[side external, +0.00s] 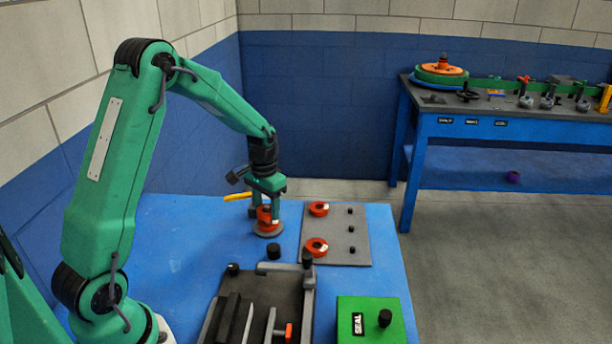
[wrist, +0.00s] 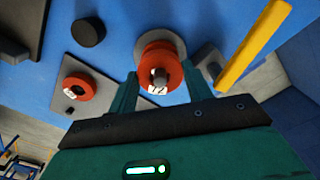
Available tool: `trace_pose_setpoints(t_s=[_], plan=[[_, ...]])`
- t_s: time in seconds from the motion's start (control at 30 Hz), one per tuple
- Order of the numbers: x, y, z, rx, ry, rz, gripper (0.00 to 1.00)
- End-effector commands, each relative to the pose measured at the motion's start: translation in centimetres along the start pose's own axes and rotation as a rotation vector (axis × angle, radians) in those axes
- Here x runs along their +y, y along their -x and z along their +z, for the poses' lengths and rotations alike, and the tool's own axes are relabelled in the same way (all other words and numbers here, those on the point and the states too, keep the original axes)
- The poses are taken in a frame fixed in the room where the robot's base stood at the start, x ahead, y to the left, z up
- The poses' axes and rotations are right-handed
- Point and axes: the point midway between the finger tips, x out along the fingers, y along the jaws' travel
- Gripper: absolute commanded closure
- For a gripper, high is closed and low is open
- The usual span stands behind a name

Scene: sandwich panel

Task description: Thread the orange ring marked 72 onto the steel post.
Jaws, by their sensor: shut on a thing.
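My gripper (side external: 264,201) is shut on an orange ring (side external: 265,212), gripping it from both sides. In the wrist view the ring (wrist: 171,71) lies between my fingers (wrist: 161,88) with a white label that I cannot read surely. The grey tip of the steel post (wrist: 159,77) shows in the ring's hole, so the ring appears to be around the post's upper end. Below, another orange ring (side external: 268,226) sits low on the round grey base (side external: 267,233). The post's shaft is mostly hidden by the rings and fingers.
A grey plate (side external: 345,228) to the right carries two more orange rings (side external: 318,209) and small black pegs. A black knob (side external: 274,252), a dark fixture (side external: 255,300) and a green SEAL box (side external: 372,318) stand nearer. A yellow bar (wrist: 253,45) is close beside my gripper. The blue table's left is clear.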

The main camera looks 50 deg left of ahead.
Motion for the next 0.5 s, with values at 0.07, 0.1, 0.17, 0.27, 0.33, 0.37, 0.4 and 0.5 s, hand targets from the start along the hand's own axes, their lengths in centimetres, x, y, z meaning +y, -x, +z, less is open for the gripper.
trace_pose_setpoints(t_s=[0.07, 0.1, 0.17, 0.27, 0.33, 0.37, 0.4, 0.5], plan=[[0.00, -0.02, -0.01, 0.000, 0.000, 0.000, 0.73], [0.00, -0.06, -0.01, 0.000, 0.000, 0.000, 0.73], [0.00, -0.13, -0.01, 0.000, 0.000, 0.000, 0.73], [0.00, -0.31, -0.01, 0.000, 0.000, 0.000, 0.73], [0.00, -0.46, 0.00, 0.000, 0.000, 0.000, 0.73], [0.00, -0.53, 0.00, 0.000, 0.000, 0.000, 0.73], [0.00, -0.61, 0.01, -0.001, 0.000, 0.000, 0.73], [0.00, -0.76, 0.01, -0.001, 0.000, 0.000, 0.73]])
